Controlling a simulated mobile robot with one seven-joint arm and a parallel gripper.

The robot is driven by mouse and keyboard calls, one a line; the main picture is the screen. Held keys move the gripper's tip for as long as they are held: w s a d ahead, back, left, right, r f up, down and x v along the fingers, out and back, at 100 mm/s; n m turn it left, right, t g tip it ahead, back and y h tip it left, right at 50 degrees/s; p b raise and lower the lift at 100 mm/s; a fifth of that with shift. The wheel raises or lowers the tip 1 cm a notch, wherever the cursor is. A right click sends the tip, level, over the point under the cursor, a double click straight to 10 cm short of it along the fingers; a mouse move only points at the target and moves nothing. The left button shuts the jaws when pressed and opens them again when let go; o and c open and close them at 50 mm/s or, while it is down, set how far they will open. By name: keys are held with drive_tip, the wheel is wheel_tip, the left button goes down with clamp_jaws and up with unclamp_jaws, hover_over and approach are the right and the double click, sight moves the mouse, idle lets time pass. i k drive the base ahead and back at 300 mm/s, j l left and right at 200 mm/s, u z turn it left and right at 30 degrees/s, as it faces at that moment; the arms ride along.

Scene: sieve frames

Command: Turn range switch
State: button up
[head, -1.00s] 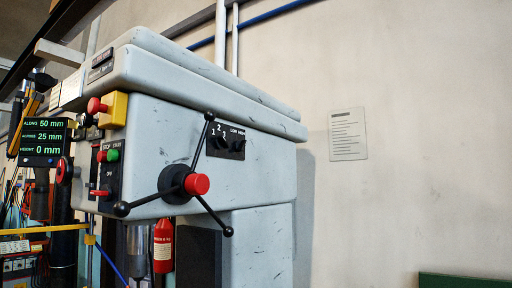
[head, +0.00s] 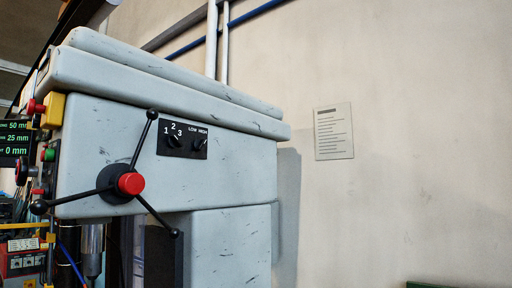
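The range switch (head: 199,146) is a small black knob under the words LOW HIGH, on the right half of a black panel on the grey machine head (head: 225,175). Its pointer seems to slant, but it is too small to tell which label it points at. A second black knob (head: 173,142), marked 1, 2, 3, sits on the left half of the same panel. My gripper is not in the head view.
A three-armed feed handle with a red hub (head: 130,184) sticks out below and left of the panel. A red button on a yellow box (head: 51,109) and a green display (head: 15,138) are at the left. The wall with a paper notice (head: 333,132) is bare at right.

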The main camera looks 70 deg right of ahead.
sight(197, 145)
drive_tip(key=k+z, duration=0.1)
drive_tip(key=z, duration=0.25)
drive_tip(key=k+z, duration=0.1)
drive_tip(key=z, duration=0.3)
drive_tip(key=l+z, duration=0.15)
drive_tip(key=z, duration=0.2)
drive_tip(key=k, duration=0.05)
